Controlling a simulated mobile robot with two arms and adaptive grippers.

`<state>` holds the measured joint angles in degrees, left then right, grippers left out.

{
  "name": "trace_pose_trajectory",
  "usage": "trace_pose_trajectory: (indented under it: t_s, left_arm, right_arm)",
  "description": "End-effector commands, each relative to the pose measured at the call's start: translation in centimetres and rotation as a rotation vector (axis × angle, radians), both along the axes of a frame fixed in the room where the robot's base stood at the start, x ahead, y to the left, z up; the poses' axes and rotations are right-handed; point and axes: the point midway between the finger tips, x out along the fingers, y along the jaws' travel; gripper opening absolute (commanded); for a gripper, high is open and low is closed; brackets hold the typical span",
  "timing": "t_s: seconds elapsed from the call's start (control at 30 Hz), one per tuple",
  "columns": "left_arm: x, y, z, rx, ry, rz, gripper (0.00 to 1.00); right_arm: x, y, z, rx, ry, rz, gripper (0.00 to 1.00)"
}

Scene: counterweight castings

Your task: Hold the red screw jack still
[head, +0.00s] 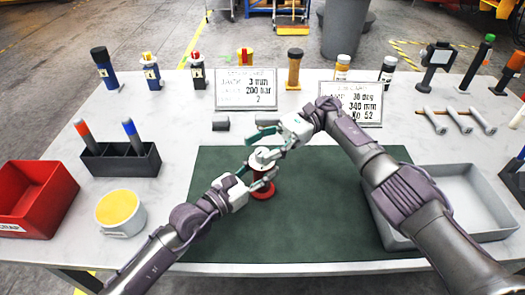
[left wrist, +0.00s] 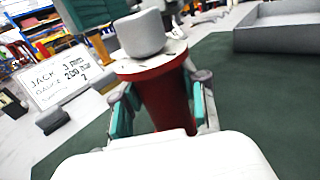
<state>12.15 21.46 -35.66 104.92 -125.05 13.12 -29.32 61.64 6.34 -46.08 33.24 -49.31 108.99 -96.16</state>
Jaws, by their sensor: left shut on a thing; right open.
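The red screw jack (head: 263,190) stands upright on the dark green mat (head: 320,225), with a pale round top and a red base. My left gripper (head: 262,178) is shut around its body from the left. The left wrist view shows the red body (left wrist: 166,100) between the teal-padded fingers, with a grey knob (left wrist: 141,33) on the pale top plate. My right gripper (head: 262,140) is open just above and behind the jack's top. A teal pad of it (left wrist: 95,12) shows near the knob in the left wrist view; whether it touches is unclear.
Two signs (head: 246,89) (head: 352,103) stand behind the mat. A grey tray (head: 470,180) is at right, partly behind my right arm. A red bin (head: 35,198), yellow-topped tub (head: 120,212) and dark holder (head: 120,160) are at left. The mat's front is clear.

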Motion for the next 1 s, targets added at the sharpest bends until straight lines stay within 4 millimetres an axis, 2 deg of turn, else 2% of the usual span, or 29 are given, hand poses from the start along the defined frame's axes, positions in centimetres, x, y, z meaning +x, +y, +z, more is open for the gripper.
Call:
trace_pose_trajectory:
  t_s: [0.2, 0.4, 0.6, 0.87, 1.0]
  left_arm:
    - [0.0, 0.0, 0.1, -0.001, -0.001, 0.001, 0.0]
    - [0.0, 0.0, 0.0, -0.001, -0.001, 0.001, 0.0]
    - [0.0, 0.0, 0.0, -0.001, -0.001, 0.001, 0.0]
    - [0.0, 0.0, 0.0, -0.001, -0.001, 0.001, 0.0]
    - [0.0, 0.0, 0.1, -0.001, -0.001, 0.001, 0.0]
  right_arm:
    - [0.0, -0.1, 4.4, 0.001, -0.004, 0.001, 0.59]
    - [0.0, 0.0, 7.3, 0.0, -0.003, 0.0, 0.59]
    - [0.0, 0.0, 8.1, -0.001, 0.001, 0.0, 0.59]
    - [0.0, -0.1, 8.1, -0.004, 0.003, -0.001, 0.59]
    - [0.2, -0.4, 8.1, -0.058, 0.054, -0.017, 0.59]
